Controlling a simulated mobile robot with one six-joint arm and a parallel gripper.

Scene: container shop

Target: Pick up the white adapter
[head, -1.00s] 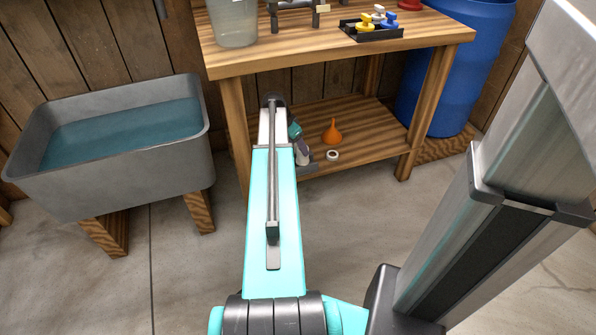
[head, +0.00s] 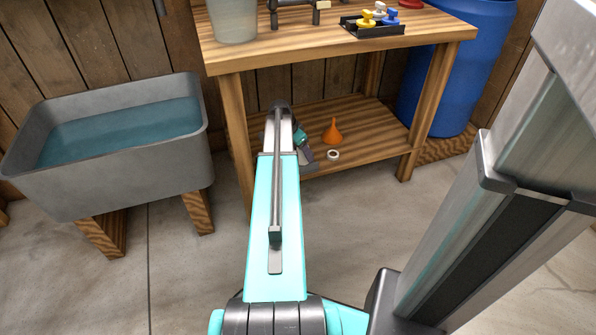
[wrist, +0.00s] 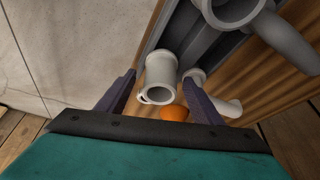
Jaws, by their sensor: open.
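The white adapter (wrist: 158,80) is a short pale tube with a wider collar, in the middle of the wrist view. Its open end faces my camera. My gripper (wrist: 160,74) is open, with one dark finger on each side of the adapter. The right finger looks closer to it than the left; I cannot tell whether either touches. In the head view my gripper's teal body (head: 301,137) shows partly behind my arm at the lower shelf. The adapter is hidden there.
A dark tray (wrist: 207,40) holds other pale pipe fittings (wrist: 232,10) close by. An orange funnel (head: 331,131) and a small white ring (head: 333,155) are on the lower shelf (head: 365,132). The tabletop (head: 300,48) hangs above. A water-filled trough (head: 120,165) stands left.

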